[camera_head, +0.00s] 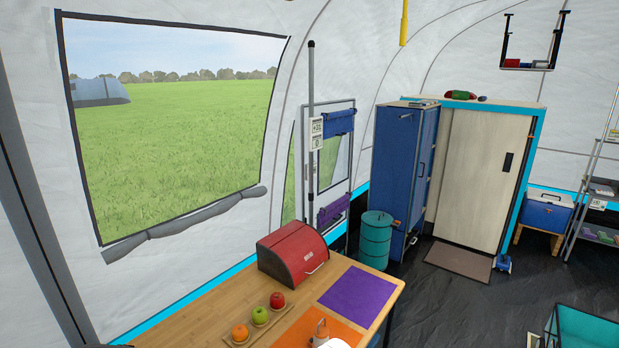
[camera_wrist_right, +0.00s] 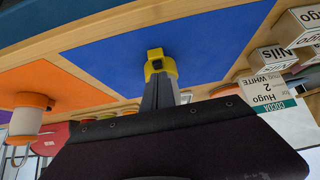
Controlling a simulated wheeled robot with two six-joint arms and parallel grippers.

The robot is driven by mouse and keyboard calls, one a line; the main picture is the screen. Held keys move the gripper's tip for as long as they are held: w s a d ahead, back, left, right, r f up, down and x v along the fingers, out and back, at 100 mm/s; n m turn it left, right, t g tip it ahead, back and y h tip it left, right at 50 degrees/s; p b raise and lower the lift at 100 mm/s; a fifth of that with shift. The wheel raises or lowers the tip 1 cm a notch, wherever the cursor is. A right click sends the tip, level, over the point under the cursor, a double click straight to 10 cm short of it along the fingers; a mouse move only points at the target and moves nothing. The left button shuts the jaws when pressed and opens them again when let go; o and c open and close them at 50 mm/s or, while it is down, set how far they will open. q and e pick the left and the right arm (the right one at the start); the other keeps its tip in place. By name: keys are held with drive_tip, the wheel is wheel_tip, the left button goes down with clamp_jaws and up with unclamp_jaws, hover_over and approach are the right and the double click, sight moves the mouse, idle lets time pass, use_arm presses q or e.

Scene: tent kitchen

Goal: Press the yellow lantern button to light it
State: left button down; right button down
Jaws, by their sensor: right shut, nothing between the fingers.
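My left gripper is not in view.
An orange-and-white lantern (camera_wrist_right: 27,118) stands on the orange mat; its top shows in the head view (camera_head: 321,334). Labelled boxes (camera_wrist_right: 268,97) stand beside the blue mat. A red bread box (camera_head: 291,256) and a fruit board (camera_head: 240,341) share the table. The purple mat (camera_head: 357,290) is clear.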

drive_tip(key=shift+f+b, duration=0.5)
drive_tip(key=shift+f, duration=0.15)
drive_tip(key=shift+r, duration=0.15)
wheel_tip(320, 180, up, 7)
drive_tip(key=p, duration=0.5)
idle(0.4)
